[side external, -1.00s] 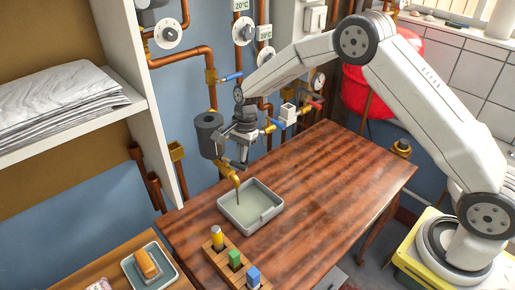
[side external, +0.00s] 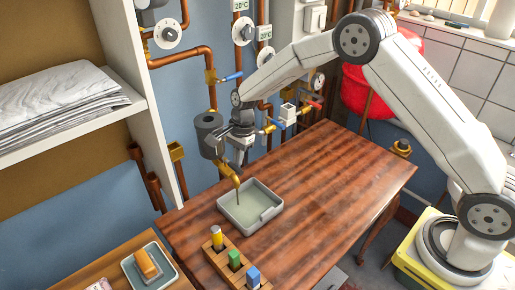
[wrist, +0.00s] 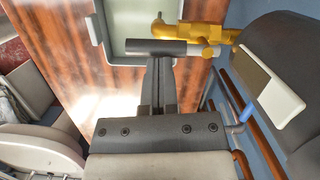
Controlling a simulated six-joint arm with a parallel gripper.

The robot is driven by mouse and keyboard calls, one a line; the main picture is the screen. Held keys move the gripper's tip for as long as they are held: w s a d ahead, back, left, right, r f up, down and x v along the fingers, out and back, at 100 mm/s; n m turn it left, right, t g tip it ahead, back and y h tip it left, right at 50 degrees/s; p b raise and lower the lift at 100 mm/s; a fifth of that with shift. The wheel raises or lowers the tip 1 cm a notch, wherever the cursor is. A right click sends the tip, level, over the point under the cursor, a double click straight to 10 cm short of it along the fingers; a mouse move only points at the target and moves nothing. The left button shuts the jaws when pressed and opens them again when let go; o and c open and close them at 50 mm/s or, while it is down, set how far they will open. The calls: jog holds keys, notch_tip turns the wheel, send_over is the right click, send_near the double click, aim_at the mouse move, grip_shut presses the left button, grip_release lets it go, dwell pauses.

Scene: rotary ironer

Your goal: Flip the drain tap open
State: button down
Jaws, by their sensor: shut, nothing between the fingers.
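The brass drain tap (side external: 229,175) sits low on the wall side, its spout over the shallow grey-green tray (side external: 222,204). A thin dark line runs from the spout down to the tray; I cannot tell what it is. My gripper (side external: 238,165) is shut and empty, pointing down just above and beside the tap. In the wrist view the tap (wrist: 195,33) lies beyond the shut fingers (wrist: 158,80), towards the right, with the tray (wrist: 97,30) behind. A dark grey bar crosses the fingertips there; I cannot tell whether it touches the tap. The tap's lever is not clearly visible.
A dark grey cylinder (side external: 208,125) hangs close left of my gripper. Copper pipes (side external: 212,70) and blue- and red-handled valves line the wall. A wooden rack (side external: 221,262) with coloured blocks stands at the table's front. The right of the wooden table (side external: 350,170) is clear.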

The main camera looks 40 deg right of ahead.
jog(key=shift+s+a+f, duration=0.1)
jog(key=shift+s+f, duration=0.1)
jog(key=shift+f, duration=0.15)
jog(key=shift+w+d+r, duration=0.1)
jog(key=shift+w+d, duration=0.45)
jog(key=shift+d, duration=0.05)
jog(key=shift+d+r, duration=0.1)
jog(key=d+r, duration=0.5)
jog(key=r, duration=0.6)
jog(key=shift+r, duration=0.4)
jog(key=shift+s, duration=0.1)
